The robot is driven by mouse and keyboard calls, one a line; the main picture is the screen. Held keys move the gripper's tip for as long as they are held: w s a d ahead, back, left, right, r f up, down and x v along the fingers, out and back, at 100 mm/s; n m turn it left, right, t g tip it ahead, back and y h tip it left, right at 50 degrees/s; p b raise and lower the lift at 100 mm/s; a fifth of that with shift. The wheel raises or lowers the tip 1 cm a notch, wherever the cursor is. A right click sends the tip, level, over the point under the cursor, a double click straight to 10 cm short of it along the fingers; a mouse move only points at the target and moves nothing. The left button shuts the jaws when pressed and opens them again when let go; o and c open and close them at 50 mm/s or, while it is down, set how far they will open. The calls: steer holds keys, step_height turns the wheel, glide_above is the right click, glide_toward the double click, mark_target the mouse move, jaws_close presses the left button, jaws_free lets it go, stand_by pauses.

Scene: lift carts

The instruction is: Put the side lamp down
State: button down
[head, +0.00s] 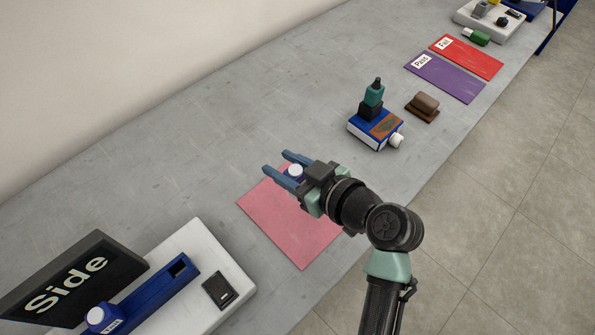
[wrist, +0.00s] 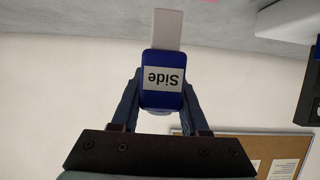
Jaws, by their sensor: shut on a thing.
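The side lamp (wrist: 162,92) is a small blue block with a white end and a "Side" label, upside down in the wrist view. My gripper (wrist: 161,103) is shut on it, with one finger at each side. In the head view my gripper (head: 279,164) points left, and the side lamp's white and blue parts (head: 294,172) show between the fingers. They appear over the upper corner of the pink mat (head: 290,228). The arm hides part of the lamp and mat. I cannot tell the lamp's height above the bench.
A white base (head: 232,268) at lower left carries a dark "Side" sign (head: 70,280), a blue holder (head: 150,296) and a black switch (head: 218,290). A blue box (head: 362,132) with a teal bottle (head: 374,95) and a brown block (head: 424,105) stand beyond. Grey bench (head: 200,150) left is clear.

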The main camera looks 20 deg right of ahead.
steer(key=shift+f, duration=3.1)
steer(key=shift+f, duration=0.1)
steer(key=shift+c, duration=2.1)
jaws_free()
